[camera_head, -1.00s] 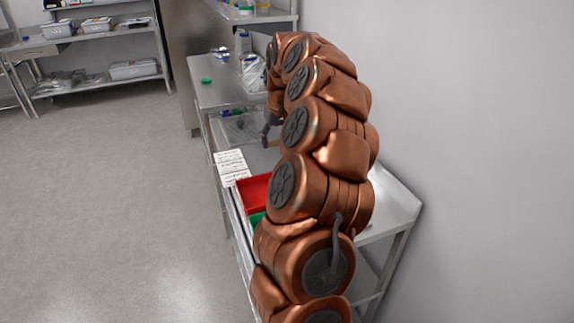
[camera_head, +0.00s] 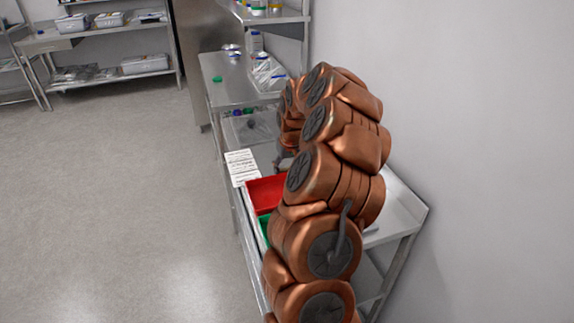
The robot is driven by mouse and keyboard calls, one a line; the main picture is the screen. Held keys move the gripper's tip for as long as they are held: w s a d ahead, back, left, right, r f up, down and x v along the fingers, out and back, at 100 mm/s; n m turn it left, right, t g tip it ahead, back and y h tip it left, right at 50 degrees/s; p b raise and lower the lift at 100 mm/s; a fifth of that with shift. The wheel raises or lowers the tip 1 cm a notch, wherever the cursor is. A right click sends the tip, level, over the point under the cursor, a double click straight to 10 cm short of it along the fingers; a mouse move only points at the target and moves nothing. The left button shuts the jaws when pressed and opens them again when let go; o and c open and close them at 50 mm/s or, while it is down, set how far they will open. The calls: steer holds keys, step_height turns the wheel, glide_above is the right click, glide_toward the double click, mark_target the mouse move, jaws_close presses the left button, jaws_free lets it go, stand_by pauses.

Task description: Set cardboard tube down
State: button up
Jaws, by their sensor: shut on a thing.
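My arm's copper links fill the middle of the view and hide much of the steel table (camera_head: 405,211). A small grey part of my gripper (camera_head: 283,159) shows beside the arm, low over the table and just behind the red bin. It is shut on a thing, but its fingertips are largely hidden. I cannot make out the cardboard tube clearly; my arm and gripper cover that spot.
A red bin (camera_head: 265,193) and a green bin (camera_head: 264,230) stand on the table. White printed sheets (camera_head: 242,167) lie at its left edge. A clear container (camera_head: 248,127) stands behind. A wall closes the right side; open floor lies left.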

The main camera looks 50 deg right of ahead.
steer(key=shift+f, duration=0.15)
steer(key=o, duration=0.8)
steer(key=shift+r, duration=0.3)
steer(key=b+v, duration=0.2)
steer(key=v, duration=0.9)
steer(key=shift+s+a+r+b, duration=0.1)
steer(key=shift+s+r+b, duration=0.1)
steer(key=shift+r+b, duration=0.2)
